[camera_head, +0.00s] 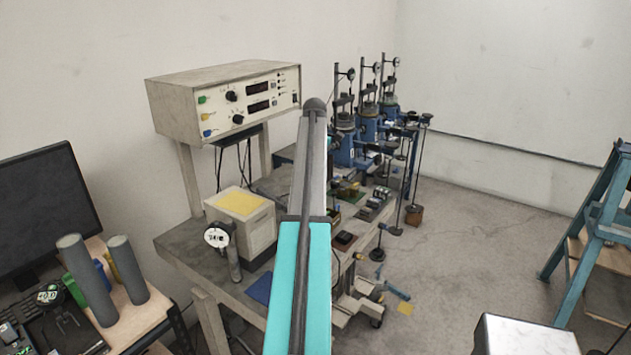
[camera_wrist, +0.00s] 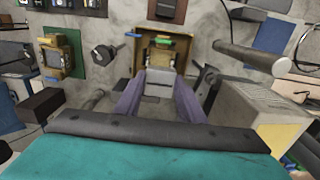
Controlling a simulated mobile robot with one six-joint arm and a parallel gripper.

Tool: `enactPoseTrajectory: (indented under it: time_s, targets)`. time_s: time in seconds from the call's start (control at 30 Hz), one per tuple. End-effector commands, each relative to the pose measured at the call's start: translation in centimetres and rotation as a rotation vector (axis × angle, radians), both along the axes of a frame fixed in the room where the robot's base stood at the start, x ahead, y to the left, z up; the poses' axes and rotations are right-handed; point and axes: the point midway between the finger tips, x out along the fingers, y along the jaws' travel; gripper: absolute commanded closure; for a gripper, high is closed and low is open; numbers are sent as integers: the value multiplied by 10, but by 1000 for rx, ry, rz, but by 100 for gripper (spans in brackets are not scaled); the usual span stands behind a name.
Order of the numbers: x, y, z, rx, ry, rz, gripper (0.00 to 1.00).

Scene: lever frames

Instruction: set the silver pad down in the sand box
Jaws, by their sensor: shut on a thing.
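In the wrist view my gripper (camera_wrist: 159,77) has its two purple-grey fingers closed on a small silver-grey pad (camera_wrist: 158,88). The sand-coloured box (camera_wrist: 186,53) lies just beyond the fingertips, open toward the camera, with small green and blue items in or at it. The pad overlaps the box's near side in the picture; I cannot tell whether it touches the box or hangs above it. In the head view my turquoise and grey arm covers the middle of the bench, and the gripper, pad and box are hidden behind it.
A white unit with a yellow top (camera_head: 241,203) and a dial gauge (camera_head: 217,236) stand on the bench left of my arm. A grey cylinder (camera_wrist: 248,58) lies right of the box in the wrist view. Blue test stands (camera_head: 368,130) are at the back. A blue ladder (camera_head: 590,220) stands right.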

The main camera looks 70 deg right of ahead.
Motion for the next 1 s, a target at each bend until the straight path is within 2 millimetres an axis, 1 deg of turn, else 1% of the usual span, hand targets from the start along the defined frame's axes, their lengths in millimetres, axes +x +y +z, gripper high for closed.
enactPoseTrajectory:
  time_s: [0.27, 1.0]
  targets:
    - [-1, -1, -6, -1, -1, -1, 99]
    - [-2, -1, -34, 0, 0, -3, 99]
